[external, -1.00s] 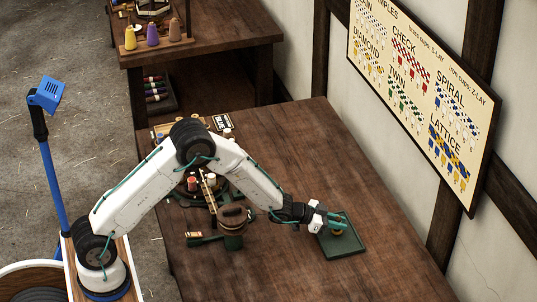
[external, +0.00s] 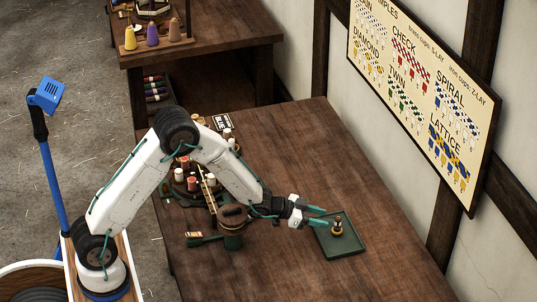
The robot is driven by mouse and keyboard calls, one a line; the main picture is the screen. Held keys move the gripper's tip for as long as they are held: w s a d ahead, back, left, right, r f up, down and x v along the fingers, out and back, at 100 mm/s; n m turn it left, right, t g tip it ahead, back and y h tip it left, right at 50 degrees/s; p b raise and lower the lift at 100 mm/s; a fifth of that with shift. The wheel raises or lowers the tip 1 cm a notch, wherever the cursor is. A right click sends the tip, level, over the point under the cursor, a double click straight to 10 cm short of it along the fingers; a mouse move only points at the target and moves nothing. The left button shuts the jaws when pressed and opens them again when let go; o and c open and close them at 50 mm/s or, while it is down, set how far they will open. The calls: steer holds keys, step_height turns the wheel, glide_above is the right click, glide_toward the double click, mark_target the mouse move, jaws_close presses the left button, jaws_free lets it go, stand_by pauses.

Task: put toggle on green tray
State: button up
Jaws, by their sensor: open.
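The green tray (external: 345,246) lies flat on the right part of the wooden table. The toggle (external: 337,227), a small dark and yellowish piece, sits on the tray, near its middle. My gripper (external: 324,217) is open, with its teal fingers pointing right over the tray's left edge. The fingers are just left of the toggle and appear clear of it. Nothing is held between them.
A green pot with a wooden top (external: 232,225) and a green-handled brush (external: 203,240) stand left of the tray. A rack of several bobbins (external: 192,183) is behind them. The table's right side (external: 310,150) is clear. A pattern board (external: 420,90) hangs on the wall.

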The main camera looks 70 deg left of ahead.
steer(key=shift+s+r, duration=0.1)
steer(key=shift+s, duration=0.15)
steer(key=s+a+r+n+g+y, duration=0.2)
steer(key=s+r+g+y, duration=0.25)
steer(key=s+r, duration=1.45)
steer(key=s+d+g, duration=0.2)
steer(key=s, duration=0.9)
steer(key=s+d+g+h, duration=0.1)
steer(key=s+g, duration=0.2)
steer(key=s, duration=0.9)
steer(key=s+d+r+g, duration=0.1)
steer(key=s+d+g, duration=0.1)
steer(key=s, duration=0.9)
steer(key=shift+s+d+n, duration=0.3)
steer(key=shift+s+n, duration=0.1)
steer(key=shift+g+h, duration=0.25)
